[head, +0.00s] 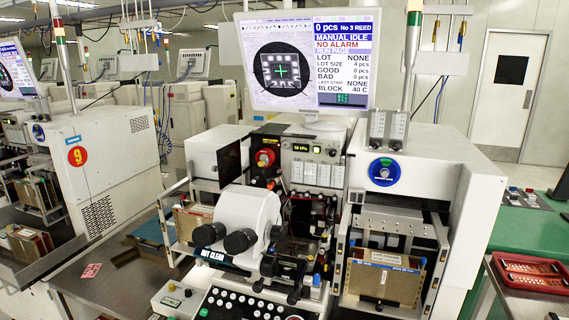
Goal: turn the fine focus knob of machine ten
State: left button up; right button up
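The wire bonding machine (423,163) in the middle has a white microscope head (250,208) at its front, with two black eyepiece-like cylinders (240,240) facing me. Below and right of the head are small black knobs and fittings (292,297); I cannot tell which one is the fine focus knob. No number ten is readable on this machine; the one to its left (105,150) carries a red 9. Neither of my grippers is in view, and nothing touches the knobs.
A button panel (250,306) sits below the microscope. A monitor (305,60) reading "MANUAL IDLE" and "NO ALARM" stands above. Open-framed magazine holders flank the microscope, the right one (385,275) jutting forward. A red tray (532,272) lies at right.

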aim_at(229, 258)
jog(key=i+j+z, duration=0.2)
jog(key=j, duration=0.15)
jog(key=i+j+z, duration=0.25)
jog(key=j, duration=0.15)
jog(key=j+z, duration=0.2)
jog(key=j, duration=0.25)
jog(key=i+j+z, duration=0.25)
jog(key=j, duration=0.2)
jog(key=j+z, duration=0.2)
jog(key=j, duration=0.25)
